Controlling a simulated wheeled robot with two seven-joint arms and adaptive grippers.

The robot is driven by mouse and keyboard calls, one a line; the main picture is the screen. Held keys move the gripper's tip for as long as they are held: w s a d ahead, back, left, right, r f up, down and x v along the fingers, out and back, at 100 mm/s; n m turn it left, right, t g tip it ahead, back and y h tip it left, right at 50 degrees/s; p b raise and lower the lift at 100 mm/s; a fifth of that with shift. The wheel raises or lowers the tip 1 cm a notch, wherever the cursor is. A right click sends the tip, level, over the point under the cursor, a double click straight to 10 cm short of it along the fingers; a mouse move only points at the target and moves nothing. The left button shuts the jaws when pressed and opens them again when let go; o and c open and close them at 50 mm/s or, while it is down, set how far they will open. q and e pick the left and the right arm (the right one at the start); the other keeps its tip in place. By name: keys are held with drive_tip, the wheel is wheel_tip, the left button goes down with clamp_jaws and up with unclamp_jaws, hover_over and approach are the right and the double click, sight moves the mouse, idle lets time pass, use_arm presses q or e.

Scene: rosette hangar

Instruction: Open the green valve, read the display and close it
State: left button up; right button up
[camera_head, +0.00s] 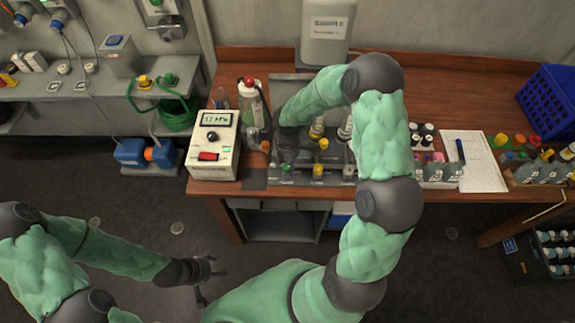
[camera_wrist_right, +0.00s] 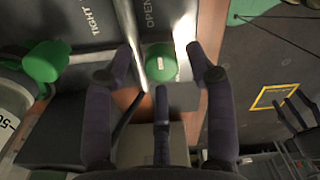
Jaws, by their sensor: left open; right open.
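The grey valve panel (camera_head: 318,177) stands on the wooden bench, partly covered by my right arm. In the right wrist view, a green knob (camera_wrist_right: 160,62) with a small pale label lies between the fingers of my right gripper (camera_wrist_right: 163,72). The gripper is open around it; I cannot tell whether a finger touches it. The words TIGHT and OPEN are on the panel beside a silver rod (camera_wrist_right: 130,45). A second green knob (camera_wrist_right: 45,62) is at the left. The display box (camera_head: 213,163) shows what looks like 12 kPa. My left gripper (camera_head: 206,284) is open and empty, low before the bench.
A bottle with a red cap (camera_head: 250,108) stands behind the display box. A white canister (camera_head: 326,30) is at the back. A paper sheet (camera_head: 474,160), small bottles and a blue crate (camera_head: 553,100) are to the right.

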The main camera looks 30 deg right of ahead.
drive_tip(key=shift+f, duration=0.35)
drive_tip(key=c, duration=1.1)
drive_tip(key=shift+m, duration=0.4)
clamp_jaws()
drive_tip(key=m+b, duration=0.2)
drive_tip(key=m, duration=0.2)
drive_tip(key=shift+s+f, duration=0.1)
drive_tip(key=shift+m+b, duration=0.9)
drive_tip(key=shift+m, duration=1.1)
drive_tip(key=shift+s, duration=0.1)
drive_tip(key=o, duration=1.1)
unclamp_jaws()
